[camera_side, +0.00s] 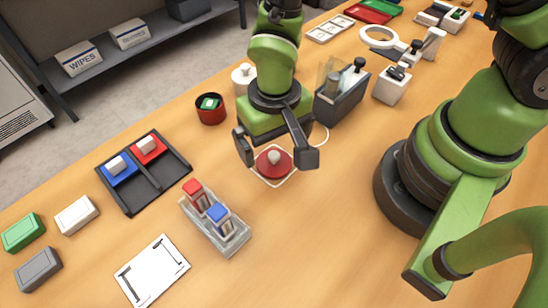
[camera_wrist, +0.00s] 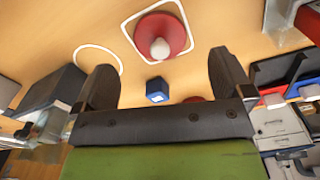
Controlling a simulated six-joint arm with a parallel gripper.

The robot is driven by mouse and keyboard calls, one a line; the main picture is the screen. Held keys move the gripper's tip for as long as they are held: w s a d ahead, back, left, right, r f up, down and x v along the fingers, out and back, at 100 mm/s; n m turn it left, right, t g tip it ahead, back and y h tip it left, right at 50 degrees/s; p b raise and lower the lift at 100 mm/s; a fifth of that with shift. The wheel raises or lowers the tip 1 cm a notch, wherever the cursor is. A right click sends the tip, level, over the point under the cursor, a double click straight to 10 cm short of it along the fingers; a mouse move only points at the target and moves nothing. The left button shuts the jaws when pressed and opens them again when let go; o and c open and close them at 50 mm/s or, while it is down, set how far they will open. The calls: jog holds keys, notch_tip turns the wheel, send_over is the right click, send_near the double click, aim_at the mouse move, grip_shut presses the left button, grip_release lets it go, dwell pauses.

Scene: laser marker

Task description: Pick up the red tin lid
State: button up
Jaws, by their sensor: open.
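The red tin lid (camera_side: 273,164) is a round red disc with a pale knob, lying inside a white rounded-square outline on the wooden table. It also shows whole at the top of the wrist view (camera_wrist: 172,26), beyond the fingertips. My gripper (camera_side: 277,158) is open, its two fingers spread on either side of the lid in the side view. Nothing is between the fingers (camera_wrist: 162,68), and I see no contact with the lid. Exact height above it is hard to tell.
An open red tin (camera_side: 210,113) with something green inside stands at left, beside a white object (camera_side: 243,80). A dark holder (camera_side: 340,98) stands close on the right. A clear rack (camera_side: 221,232) with red- and blue-topped pieces is in front. A black tray (camera_side: 146,186) lies farther left.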

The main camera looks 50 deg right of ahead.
aim_at(273, 153)
jog(key=f, duration=0.5)
jog(key=shift+w+d, duration=0.1)
jog(key=shift+w, duration=0.15)
jog(key=shift+r, duration=0.1)
jog(key=c, duration=1)
